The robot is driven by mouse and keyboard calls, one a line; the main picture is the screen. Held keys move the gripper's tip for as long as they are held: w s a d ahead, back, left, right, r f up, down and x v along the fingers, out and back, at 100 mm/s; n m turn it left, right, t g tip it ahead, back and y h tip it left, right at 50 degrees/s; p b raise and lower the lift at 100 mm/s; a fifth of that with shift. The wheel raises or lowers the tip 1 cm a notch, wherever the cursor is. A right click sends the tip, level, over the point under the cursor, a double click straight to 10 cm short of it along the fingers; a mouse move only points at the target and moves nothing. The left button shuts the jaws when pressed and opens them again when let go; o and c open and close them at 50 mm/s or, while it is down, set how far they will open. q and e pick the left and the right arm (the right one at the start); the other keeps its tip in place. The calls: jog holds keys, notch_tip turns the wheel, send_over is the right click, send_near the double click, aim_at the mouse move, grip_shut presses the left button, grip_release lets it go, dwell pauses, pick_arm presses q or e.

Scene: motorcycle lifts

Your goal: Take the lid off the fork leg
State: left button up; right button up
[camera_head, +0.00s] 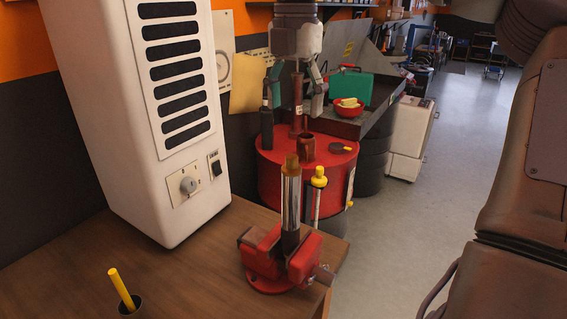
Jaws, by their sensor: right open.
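The fork leg (290,205) stands upright in the red vise (270,262) on the wooden bench. It is silver above and dark below. A brown lid (292,163) sits on its top. My right gripper (297,90) points down at the top middle, above the lid in the picture and apart from it. Its fingers are open, with a reddish-brown upright piece showing between them; I cannot tell whether they touch it. My left gripper is not in view.
A tall white cabinet (150,190) stands on the bench at left. A red drum (275,172) behind the vise carries a dark bottle (267,128), a brown cup (307,146) and a black ring-like piece (341,148). A yellow-topped cylinder (318,178) stands close behind the fork leg.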

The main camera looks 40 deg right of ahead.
send_over(293, 157)
notch_tip(293, 157, down, 6)
jog(key=shift+r+p, duration=0.1)
jog(key=shift+p, duration=0.35)
jog(key=shift+a+f, duration=0.15)
jog(key=shift+f, duration=0.1)
jog(key=shift+f+p, duration=0.25)
jog(key=shift+p, duration=0.05)
jog(key=f, duration=0.1)
jog(key=f+p, duration=0.1)
jog(key=f, duration=0.1)
jog(key=f+p, duration=0.1)
jog(key=shift+w+d+f, duration=0.2)
jog(key=shift+w+d, duration=0.05)
jog(key=shift+d, duration=0.05)
jog(key=shift+f, duration=0.2)
jog(key=shift+a, duration=0.1)
jog(key=shift+c, duration=0.9)
jog(key=c, duration=1.1)
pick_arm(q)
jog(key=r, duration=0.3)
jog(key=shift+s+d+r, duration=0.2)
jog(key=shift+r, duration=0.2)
pick_arm(e)
jog(key=shift+s, duration=0.15)
grip_shut()
